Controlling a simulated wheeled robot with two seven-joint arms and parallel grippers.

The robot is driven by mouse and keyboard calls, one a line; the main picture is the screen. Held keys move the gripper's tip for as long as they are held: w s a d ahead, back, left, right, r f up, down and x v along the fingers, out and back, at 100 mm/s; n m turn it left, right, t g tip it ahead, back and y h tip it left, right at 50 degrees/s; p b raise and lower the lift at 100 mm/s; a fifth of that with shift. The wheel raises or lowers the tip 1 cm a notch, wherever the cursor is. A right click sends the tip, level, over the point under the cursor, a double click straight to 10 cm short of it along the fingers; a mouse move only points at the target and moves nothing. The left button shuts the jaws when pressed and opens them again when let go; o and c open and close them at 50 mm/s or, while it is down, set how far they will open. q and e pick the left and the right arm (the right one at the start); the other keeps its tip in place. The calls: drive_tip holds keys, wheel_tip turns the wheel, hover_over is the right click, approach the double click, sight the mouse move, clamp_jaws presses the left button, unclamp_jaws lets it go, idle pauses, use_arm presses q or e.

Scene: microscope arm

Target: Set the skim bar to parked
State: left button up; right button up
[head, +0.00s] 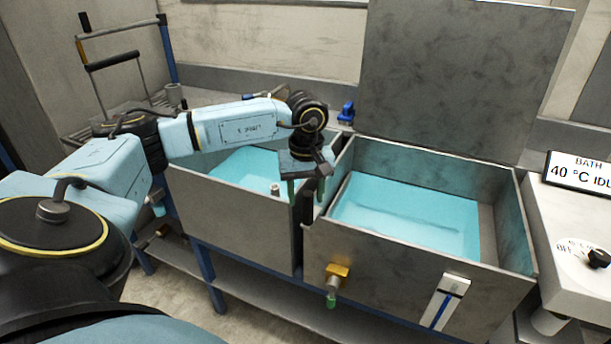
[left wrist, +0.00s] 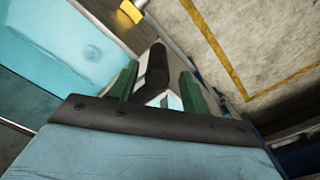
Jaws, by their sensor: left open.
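My left gripper (head: 305,190) points down over the front of the gap between the two tanks. In the left wrist view its two green fingers (left wrist: 158,88) are apart. A dark rounded handle-like piece (left wrist: 157,65) with a pale part beside it shows between them; I cannot tell whether it touches a finger. It may belong to the skim bar, but I cannot tell. In the head view the gripper hides this spot. A short grey post (head: 275,188) stands just left of the gripper. My right gripper is not in view.
The left tank (head: 235,225) and right tank (head: 400,275) hold blue liquid. A grey lid (head: 455,80) stands raised behind the right tank. A brass valve (head: 337,270) and a white gauge (head: 445,302) are on its front. A bath control box (head: 570,225) with a black knob is at right.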

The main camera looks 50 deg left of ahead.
use_arm(q)
wheel_tip(320, 180, up, 12)
drive_tip(key=shift+f+p, duration=0.15)
drive_tip(key=shift+p, duration=0.15)
idle(0.4)
